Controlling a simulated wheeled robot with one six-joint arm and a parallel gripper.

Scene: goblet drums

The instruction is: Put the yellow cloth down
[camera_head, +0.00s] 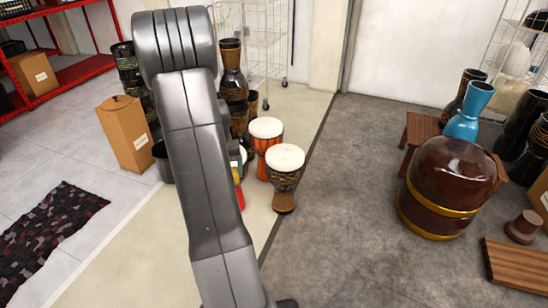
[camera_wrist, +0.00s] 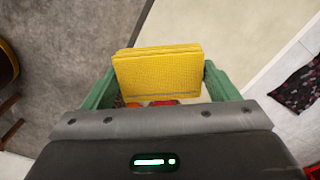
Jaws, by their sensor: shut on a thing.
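The yellow cloth (camera_wrist: 158,74) is a folded, textured yellow pad in the wrist view. My gripper (camera_wrist: 157,88) is shut on it, with one green finger at each side edge. The cloth is held above the floor, and grey and cream floor shows behind it. In the head view my arm stands in the middle of the picture, and I cannot make out the gripper or the cloth there.
Goblet drums with white heads (camera_head: 285,165) stand on the cream strip right of my arm. A cardboard box (camera_head: 125,134) and a dark woven rug (camera_head: 42,235) are at left. A large brown drum (camera_head: 447,188) stands at right. The grey floor (camera_head: 335,225) between is clear.

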